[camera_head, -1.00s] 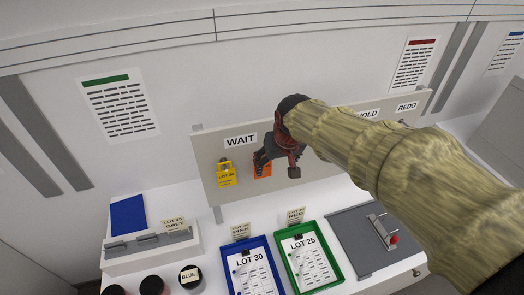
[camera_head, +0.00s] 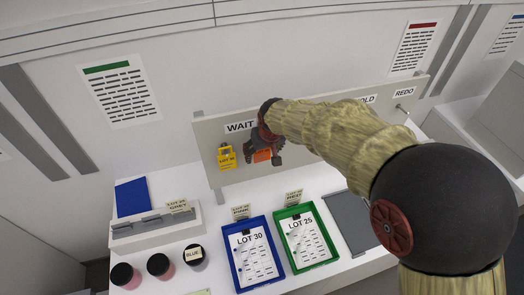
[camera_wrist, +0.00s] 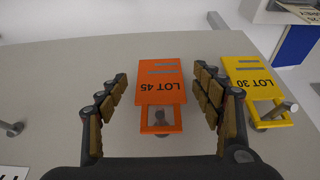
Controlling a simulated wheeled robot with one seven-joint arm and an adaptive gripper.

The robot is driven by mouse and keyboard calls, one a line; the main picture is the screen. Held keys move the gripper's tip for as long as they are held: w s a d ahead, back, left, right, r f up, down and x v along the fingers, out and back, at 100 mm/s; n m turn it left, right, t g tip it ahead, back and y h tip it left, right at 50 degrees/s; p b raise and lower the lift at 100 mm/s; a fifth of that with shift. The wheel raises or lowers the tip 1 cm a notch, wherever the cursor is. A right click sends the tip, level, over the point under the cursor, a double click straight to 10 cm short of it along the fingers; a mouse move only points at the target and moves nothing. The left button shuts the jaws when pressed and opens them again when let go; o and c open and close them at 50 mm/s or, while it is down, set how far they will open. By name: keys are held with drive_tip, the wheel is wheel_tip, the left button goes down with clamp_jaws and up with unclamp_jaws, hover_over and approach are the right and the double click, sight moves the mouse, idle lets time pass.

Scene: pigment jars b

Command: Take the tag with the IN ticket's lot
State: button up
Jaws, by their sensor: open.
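In the wrist view my gripper (camera_wrist: 160,82) is open, its fingers on either side of an orange tag (camera_wrist: 160,90) reading LOT 45, with a visible gap on both sides. The tag's peg (camera_wrist: 160,120) shows in its window. A yellow tag (camera_wrist: 248,85) reading LOT 30 hangs on a peg beside it, outside the fingers. In the head view my gripper (camera_head: 264,150) is at the board (camera_head: 310,145) under the WAIT label, partly covering the orange tag (camera_head: 262,155); the yellow tag (camera_head: 226,158) is just left. No ticket marked IN is readable.
Below the board are a blue tray (camera_head: 233,270) with a LOT 30 sheet and a green tray (camera_head: 290,255) with a LOT 25 sheet. Several jars and a grey rack (camera_head: 150,232) stand left. My arm hides much of the board's right part.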

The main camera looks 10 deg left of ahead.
drive_tip(key=c, duration=0.3)
drive_tip(key=c, duration=0.6)
drive_tip(key=shift+r, duration=0.15)
